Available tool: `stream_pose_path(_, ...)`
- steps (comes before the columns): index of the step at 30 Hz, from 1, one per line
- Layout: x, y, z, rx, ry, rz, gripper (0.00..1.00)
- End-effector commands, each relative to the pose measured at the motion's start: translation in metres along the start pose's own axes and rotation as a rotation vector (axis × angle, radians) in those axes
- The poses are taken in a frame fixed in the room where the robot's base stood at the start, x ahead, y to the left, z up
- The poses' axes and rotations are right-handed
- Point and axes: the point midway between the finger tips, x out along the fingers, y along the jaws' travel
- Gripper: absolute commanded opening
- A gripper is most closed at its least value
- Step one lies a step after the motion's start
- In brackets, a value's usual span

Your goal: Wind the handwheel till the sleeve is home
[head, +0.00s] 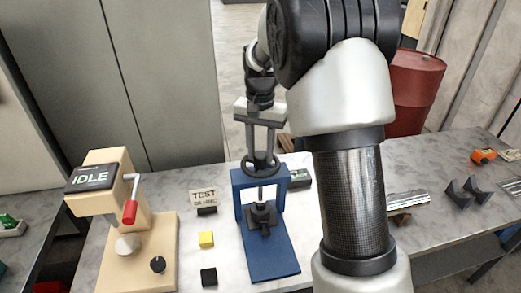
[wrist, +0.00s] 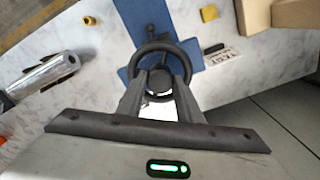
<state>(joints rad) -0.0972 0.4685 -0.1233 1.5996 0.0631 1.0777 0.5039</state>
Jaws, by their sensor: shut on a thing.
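The blue press (head: 270,258) stands on the marble bench, with a dark handwheel (head: 261,171) on top of its frame. A light screw shaft runs down from the wheel to a dark block (head: 263,216) on the press bed. I cannot make out a separate sleeve there. My gripper (head: 263,152) points down over the press, its fingers at the wheel. In the wrist view the handwheel (wrist: 161,46) shows as a dark ring, and my gripper (wrist: 160,84) is shut on it. The wheel's near part is partly hidden by the fingers.
Left of the press stands a tan machine (head: 145,250) with an IDLE display (head: 90,178) and a red-handled crank (head: 130,207). A TEST sign (head: 204,197), a yellow block (head: 206,239) and a black block (head: 208,276) lie between. Right are a metal cylinder (head: 405,200) and dark V-blocks (head: 463,194).

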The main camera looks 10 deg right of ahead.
Motion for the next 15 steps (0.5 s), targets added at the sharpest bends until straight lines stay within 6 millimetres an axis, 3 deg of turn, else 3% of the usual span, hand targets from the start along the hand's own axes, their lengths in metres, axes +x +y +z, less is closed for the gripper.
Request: stream_pose_path(15, 0.0000, -0.0001, -0.0002, 0.031, 0.001, 0.000, 0.10)
